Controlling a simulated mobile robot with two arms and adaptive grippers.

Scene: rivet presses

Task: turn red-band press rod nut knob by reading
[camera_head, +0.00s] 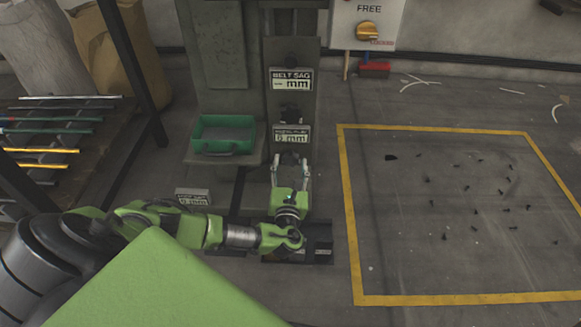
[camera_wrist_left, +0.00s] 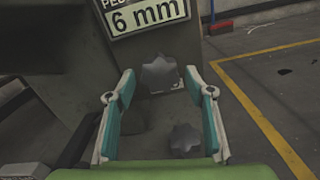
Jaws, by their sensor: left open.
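A dark grey star-shaped knob (camera_wrist_left: 160,74) shows in the left wrist view, just under a plate reading 6 mm (camera_wrist_left: 146,12). A second star-shaped knob (camera_wrist_left: 184,140) sits lower. My left gripper (camera_head: 290,164) is open in front of the press column. In the left wrist view its fingertips (camera_wrist_left: 160,84) stand on either side of the upper knob, and I see no grip on it. In the head view the 6 mm plate (camera_head: 291,135) is above the gripper, and the gripper hides the knobs. I cannot make out a red band.
A BELT SAG plate (camera_head: 291,80) is higher on the column, with a dark knob (camera_head: 291,111) below it. A green tray (camera_head: 223,134) stands on a ledge to the left. Another 6 mm plate (camera_head: 193,197) is lower left. The yellow-bordered floor (camera_head: 455,210) holds only small dark bits.

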